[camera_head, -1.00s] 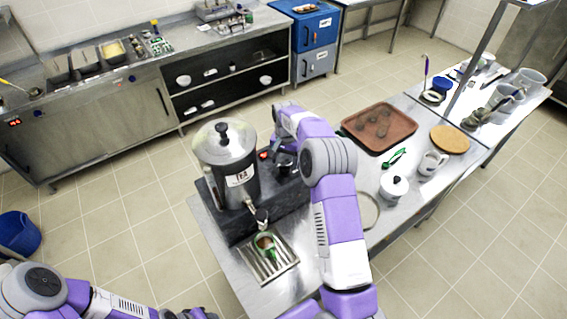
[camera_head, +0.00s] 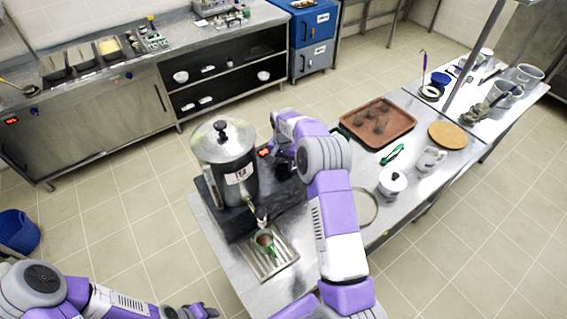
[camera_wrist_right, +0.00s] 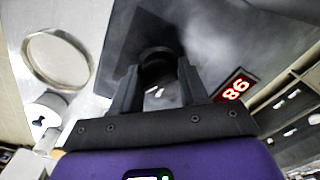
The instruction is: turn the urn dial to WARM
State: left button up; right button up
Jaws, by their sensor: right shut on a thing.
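The urn (camera_head: 226,160) is a steel cylinder with a black-knobbed lid and a TEA label, standing on a dark base (camera_head: 231,225). My right gripper (camera_head: 284,163) is at the base, right of the urn, partly hidden by my own arm. In the right wrist view, my right gripper's fingers (camera_wrist_right: 159,90) are closed on both sides of the round black dial (camera_wrist_right: 158,62). The dial's marks cannot be read. A display with red digits (camera_wrist_right: 236,89) is beside it. My left gripper (camera_head: 196,312) is low at the bottom edge; its jaws are unclear.
A cup with a green handle (camera_head: 264,240) stands on the drip tray (camera_head: 270,262) under the tap. A brown tray (camera_head: 376,123), a white lidded pot (camera_head: 392,181) and a mug (camera_head: 431,159) are on the table to the right.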

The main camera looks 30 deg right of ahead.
jog(key=shift+n, duration=0.4)
jog(key=shift+n+b, duration=0.75)
jog(key=shift+n, duration=0.25)
jog(key=n, duration=0.2)
jog(key=shift+n+b, duration=0.3)
jog(key=shift+b, duration=0.1)
jog(key=n, duration=0.2)
jog(key=shift+n, duration=0.4)
jog(key=shift+n+b, duration=0.45)
jog(key=shift+n, duration=1.35)
jog(key=o, duration=1.1)
